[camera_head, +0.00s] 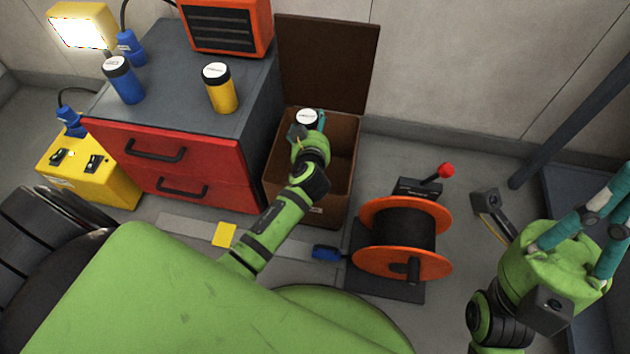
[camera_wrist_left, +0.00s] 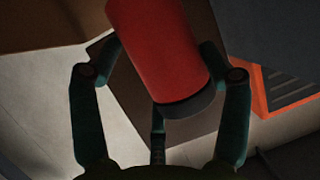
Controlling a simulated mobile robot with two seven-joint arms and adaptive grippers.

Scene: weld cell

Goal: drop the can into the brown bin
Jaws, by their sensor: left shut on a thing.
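The can shows in the wrist view as a red cylinder (camera_wrist_left: 158,45) with a dark cap. In the head view only its white-and-black top (camera_head: 306,117) shows clearly. My left gripper (camera_head: 308,130) is shut on the can, and its teal fingers (camera_wrist_left: 160,90) lie around it. The gripper holds the can over the open brown bin (camera_head: 342,170), near the bin's back side. The arm hides part of the bin's inside. My right gripper (camera_head: 590,225) is at the right edge, far from the bin; its fingertips are cut off.
The bin's lid (camera_head: 325,62) stands open behind it. A red-drawer cabinet (camera_head: 180,165) left of the bin carries a yellow can (camera_head: 220,90), a blue can (camera_head: 124,82) and an orange heater (camera_head: 228,28). An orange cable reel (camera_head: 405,228) stands right of the bin.

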